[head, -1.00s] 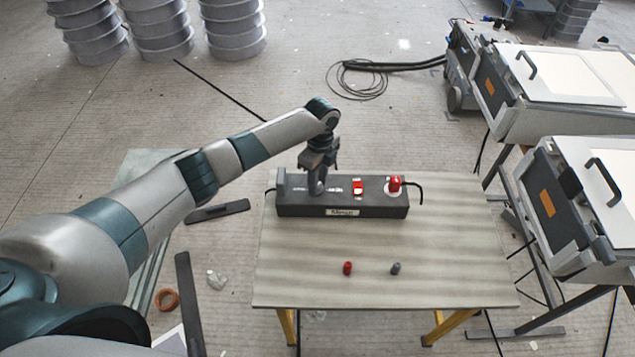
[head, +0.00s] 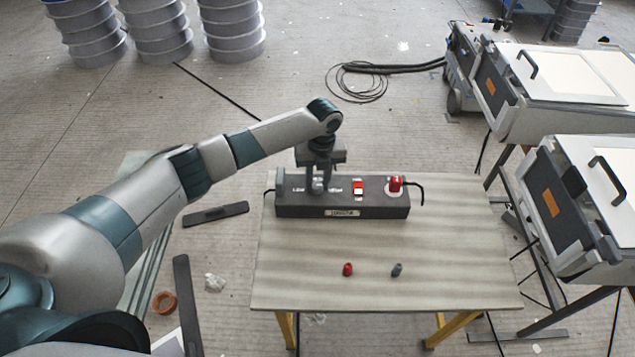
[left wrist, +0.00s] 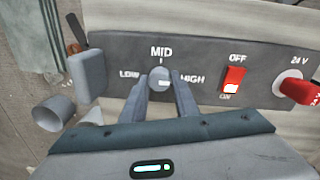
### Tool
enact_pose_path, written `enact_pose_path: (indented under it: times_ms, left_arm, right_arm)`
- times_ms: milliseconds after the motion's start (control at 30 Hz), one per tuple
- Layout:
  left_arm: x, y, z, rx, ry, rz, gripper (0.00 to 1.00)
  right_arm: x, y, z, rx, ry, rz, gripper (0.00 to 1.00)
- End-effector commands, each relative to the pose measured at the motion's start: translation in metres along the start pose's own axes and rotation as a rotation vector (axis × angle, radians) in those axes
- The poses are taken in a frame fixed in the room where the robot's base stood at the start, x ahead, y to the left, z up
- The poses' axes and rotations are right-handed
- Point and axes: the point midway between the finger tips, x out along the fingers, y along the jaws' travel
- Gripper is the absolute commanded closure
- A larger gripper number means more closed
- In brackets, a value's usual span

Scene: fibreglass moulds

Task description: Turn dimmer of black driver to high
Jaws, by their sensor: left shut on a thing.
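The black driver (head: 385,210) lies near the back of the table. Its top carries the round grey dimmer knob (left wrist: 160,74), with LOW to its left, MID above it and HIGH to its right in the left wrist view. A pale mark shows on the knob, but where it points is hard to tell. My left gripper (head: 318,188) reaches down from above. In the left wrist view its fingers (left wrist: 160,88) are shut on the knob, one on each side, and hide part of it. My right gripper is not in view.
Beside the dimmer are a red OFF/ON switch (head: 358,187) and a red 24 V plug (head: 396,183) with a black cable. A small red cap (head: 347,269) and a grey one (head: 397,270) stand on the clear front of the table (head: 300,290). Grey machines (head: 580,205) stand at right.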

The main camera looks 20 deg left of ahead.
Motion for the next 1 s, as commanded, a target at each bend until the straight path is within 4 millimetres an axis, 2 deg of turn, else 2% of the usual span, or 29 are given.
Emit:
enact_pose_path:
  times_ms: [467,500,567,1000]
  left_arm:
    - [-0.001,-0.0005,0.0001,0.024,-0.002,-0.001,0.95]
    - [-0.001,-0.0005,0.0001,0.024,-0.002,-0.001,0.71]
    - [-0.001,-0.0004,0.0001,0.024,-0.002,-0.001,0.56]
    - [-0.0033,-0.0003,0.0004,0.022,-0.002,-0.001,0.54]
  right_arm:
    - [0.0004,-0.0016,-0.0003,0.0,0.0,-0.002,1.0]
    - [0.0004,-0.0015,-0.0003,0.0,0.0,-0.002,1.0]
    - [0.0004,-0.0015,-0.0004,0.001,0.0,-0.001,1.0]
    - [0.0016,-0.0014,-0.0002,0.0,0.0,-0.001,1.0]
